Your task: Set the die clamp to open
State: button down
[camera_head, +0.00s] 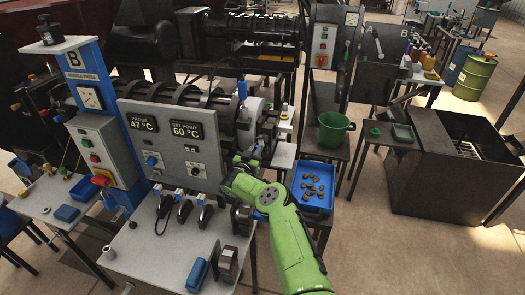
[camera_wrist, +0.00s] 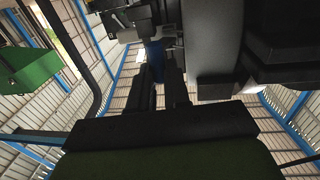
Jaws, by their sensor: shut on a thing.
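The screw press (camera_head: 180,105), marked B, stands at left centre, with a round grey die head (camera_head: 250,122) at its right end. An upright blue handle (camera_head: 242,90) shows above the die head; I cannot tell whether it belongs to the die clamp. My gripper (camera_wrist: 160,68) points upward in the wrist view, its dark fingers closed on a slim blue part (camera_wrist: 157,55), seemingly a lever grip. In the head view my green arm reaches to just below the die head, and my fingertips cannot be made out. The clamp's position cannot be read.
A control panel (camera_head: 172,143) reading 47 °C and 60 °C stands left of my arm. Several dark clamps lie on the white bench (camera_head: 160,240). A blue tray (camera_head: 326,200) of brown pieces and a green bucket (camera_head: 333,130) are at right. Open floor lies lower right.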

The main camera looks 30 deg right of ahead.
jog(key=shift+w+r+m+g+h, duration=0.15)
jog(key=shift+m+g+h, duration=0.15)
jog(key=shift+m+g, duration=0.1)
jog(key=c, duration=1.1)
grip_release()
jog(key=shift+a, duration=0.1)
jog(key=p+v, duration=0.8)
jog(key=v, duration=0.7)
jog(key=shift+a, duration=0.3)
